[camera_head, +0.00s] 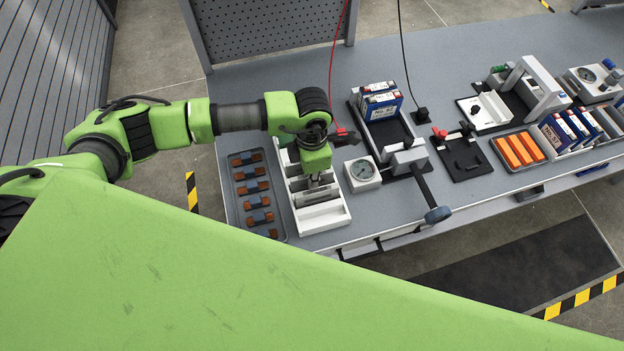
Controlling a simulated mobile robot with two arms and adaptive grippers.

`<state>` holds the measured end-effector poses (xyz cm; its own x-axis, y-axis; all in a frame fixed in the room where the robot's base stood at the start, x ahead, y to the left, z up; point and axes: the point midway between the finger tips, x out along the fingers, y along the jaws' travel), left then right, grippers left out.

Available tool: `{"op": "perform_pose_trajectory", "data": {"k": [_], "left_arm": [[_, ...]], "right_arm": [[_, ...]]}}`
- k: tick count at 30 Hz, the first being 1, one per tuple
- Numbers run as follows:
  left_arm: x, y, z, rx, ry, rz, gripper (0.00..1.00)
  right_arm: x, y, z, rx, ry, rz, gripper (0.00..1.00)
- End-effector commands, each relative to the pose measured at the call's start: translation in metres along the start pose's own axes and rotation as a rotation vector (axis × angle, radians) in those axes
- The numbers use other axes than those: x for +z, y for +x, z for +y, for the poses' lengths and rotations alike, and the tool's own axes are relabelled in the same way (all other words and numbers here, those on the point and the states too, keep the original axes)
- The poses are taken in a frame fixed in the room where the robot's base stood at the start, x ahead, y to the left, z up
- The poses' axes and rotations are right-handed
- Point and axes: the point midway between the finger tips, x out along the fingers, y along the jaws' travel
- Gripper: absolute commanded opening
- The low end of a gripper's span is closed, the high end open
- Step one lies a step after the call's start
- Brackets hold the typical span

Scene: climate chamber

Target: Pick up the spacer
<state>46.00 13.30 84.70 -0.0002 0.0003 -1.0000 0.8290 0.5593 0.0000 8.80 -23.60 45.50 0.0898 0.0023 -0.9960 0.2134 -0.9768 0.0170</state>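My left gripper (322,182) points down over a white rack (322,217) with several slots, at the left end of the bench. Its fingertips are low, at or just above the slots. They are small and partly hidden by the gripper body, so I cannot tell whether they are open or hold anything. I cannot tell for certain which piece is the spacer; any piece under the gripper is hidden. Several orange bars (518,150) lie in a grey tray at the right. My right gripper is not in view.
A grey tray of blue-and-brown pieces (257,201) lies left of the rack. A red cable hangs near my wrist. My green body covers the foreground.

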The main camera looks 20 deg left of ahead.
Motion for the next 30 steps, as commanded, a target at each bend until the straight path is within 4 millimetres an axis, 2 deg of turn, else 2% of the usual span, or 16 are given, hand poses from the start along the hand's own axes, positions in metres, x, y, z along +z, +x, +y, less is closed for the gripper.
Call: {"op": "perform_pose_trajectory", "data": {"k": [12,16,24,30], "left_arm": [[0.001,-0.006,0.001,0.001,-0.001,-0.003,0.0],[0.001,-0.025,0.002,0.004,0.001,-0.005,0.0],[0.001,-0.078,0.001,0.004,0.0,-0.004,0.0],[0.001,-0.099,0.001,0.002,-0.001,-0.002,0.0]], "right_arm": [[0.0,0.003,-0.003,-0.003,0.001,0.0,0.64],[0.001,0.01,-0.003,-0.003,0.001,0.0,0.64],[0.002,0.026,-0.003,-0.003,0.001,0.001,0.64],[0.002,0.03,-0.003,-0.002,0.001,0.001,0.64]]}}
